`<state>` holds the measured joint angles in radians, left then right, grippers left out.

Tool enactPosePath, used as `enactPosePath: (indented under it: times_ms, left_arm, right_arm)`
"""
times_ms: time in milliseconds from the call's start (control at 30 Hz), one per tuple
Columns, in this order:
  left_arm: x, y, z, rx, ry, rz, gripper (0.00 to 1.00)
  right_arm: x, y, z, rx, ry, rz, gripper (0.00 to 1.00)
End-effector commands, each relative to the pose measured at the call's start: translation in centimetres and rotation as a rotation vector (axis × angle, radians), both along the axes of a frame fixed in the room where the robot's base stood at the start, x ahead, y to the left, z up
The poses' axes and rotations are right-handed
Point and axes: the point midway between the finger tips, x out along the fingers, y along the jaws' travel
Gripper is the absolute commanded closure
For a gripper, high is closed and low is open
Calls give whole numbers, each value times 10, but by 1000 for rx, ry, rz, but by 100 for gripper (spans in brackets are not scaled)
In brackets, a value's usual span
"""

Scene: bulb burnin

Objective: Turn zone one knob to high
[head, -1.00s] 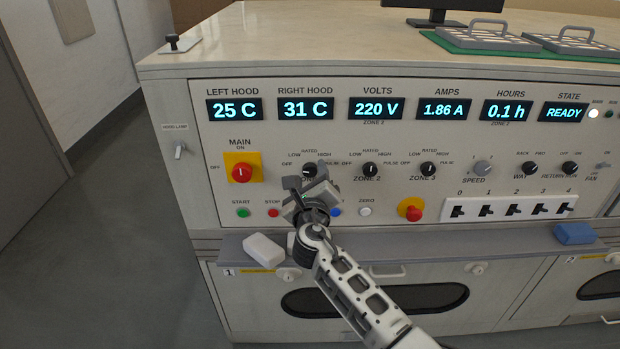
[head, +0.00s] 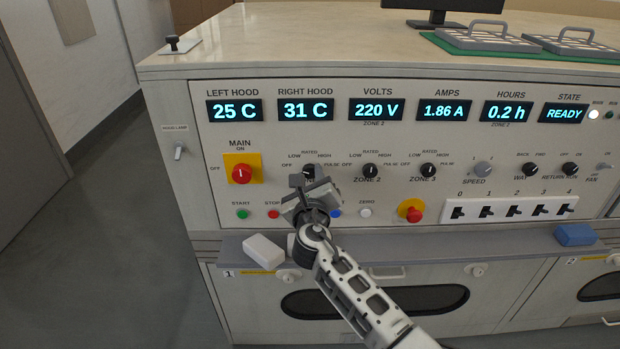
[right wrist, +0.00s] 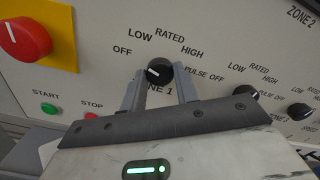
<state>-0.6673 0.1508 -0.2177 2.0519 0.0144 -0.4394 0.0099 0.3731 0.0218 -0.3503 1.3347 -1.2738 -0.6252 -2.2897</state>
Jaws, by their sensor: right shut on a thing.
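The zone 1 knob (right wrist: 160,68) is small, round and black with a white pointer mark. In the right wrist view its pointer leans left, roughly toward OFF; the exact setting is hard to tell. OFF, LOW, RATED, HIGH and PULSE are printed around it. My right gripper (right wrist: 159,79) is shut on the knob, one finger on each side. In the head view the right gripper (head: 309,181) covers the lower part of the knob and part of its ZONE label. My left gripper is not in view.
The red main switch (head: 242,173) on its yellow plate is left of the gripper. The zone 2 knob (head: 370,170) is to the right. Start (head: 242,213) and stop (head: 273,213) buttons sit below left. A ledge with a white block (head: 264,250) runs underneath.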

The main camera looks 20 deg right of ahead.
Motion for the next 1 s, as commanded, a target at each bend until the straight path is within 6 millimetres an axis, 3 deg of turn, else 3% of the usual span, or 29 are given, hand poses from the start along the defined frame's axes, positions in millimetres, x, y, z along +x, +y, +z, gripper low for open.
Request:
enactPosePath:
  times_ms: [1000]
  left_arm:
    - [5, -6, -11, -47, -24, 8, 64]
  right_arm:
    - [0, 1, -3, 912, -262, -1, 93]
